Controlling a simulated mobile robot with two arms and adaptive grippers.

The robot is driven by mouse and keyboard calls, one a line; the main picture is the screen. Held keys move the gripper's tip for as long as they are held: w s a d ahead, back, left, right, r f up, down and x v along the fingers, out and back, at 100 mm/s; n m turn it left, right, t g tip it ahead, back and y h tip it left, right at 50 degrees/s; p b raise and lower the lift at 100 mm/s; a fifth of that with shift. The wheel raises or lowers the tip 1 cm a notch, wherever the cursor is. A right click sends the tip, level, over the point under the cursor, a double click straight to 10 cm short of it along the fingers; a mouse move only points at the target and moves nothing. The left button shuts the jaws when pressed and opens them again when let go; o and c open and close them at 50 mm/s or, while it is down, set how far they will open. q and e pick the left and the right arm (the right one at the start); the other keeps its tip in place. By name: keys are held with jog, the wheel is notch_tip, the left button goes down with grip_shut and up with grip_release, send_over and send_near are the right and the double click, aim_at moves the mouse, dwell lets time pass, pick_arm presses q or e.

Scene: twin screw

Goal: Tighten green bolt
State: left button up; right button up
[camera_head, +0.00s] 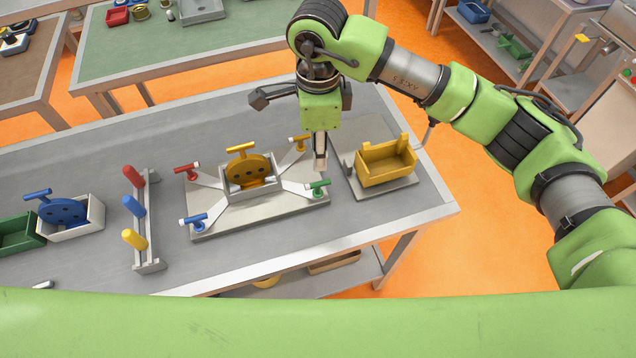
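The green bolt (318,186) sits at the right front arm of a grey fixture plate (255,220) on the table. It has a crosswise handle with a pale end. My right gripper (320,165) points down over it, with its pale fingertip just behind or above the handle. I cannot tell whether they touch. The fingers line up in this view, so their opening is hidden. My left gripper is not in view. Red (187,170), blue (194,219) and yellow (299,143) bolts sit at the plate's other corners.
A yellow wheel (246,170) stands in a pale box at the fixture's centre. A yellow open box (386,163) stands to the right. A rack with red, blue and yellow pegs (148,230) and a blue wheel (63,211) are left. The table front is mostly clear.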

aim_at(318, 183)
notch_tip(318, 183, down, 13)
jog(key=p, duration=0.5)
jog(key=shift+s+r, duration=0.1)
jog(key=shift+r, duration=0.05)
jog(key=shift+f, duration=0.35)
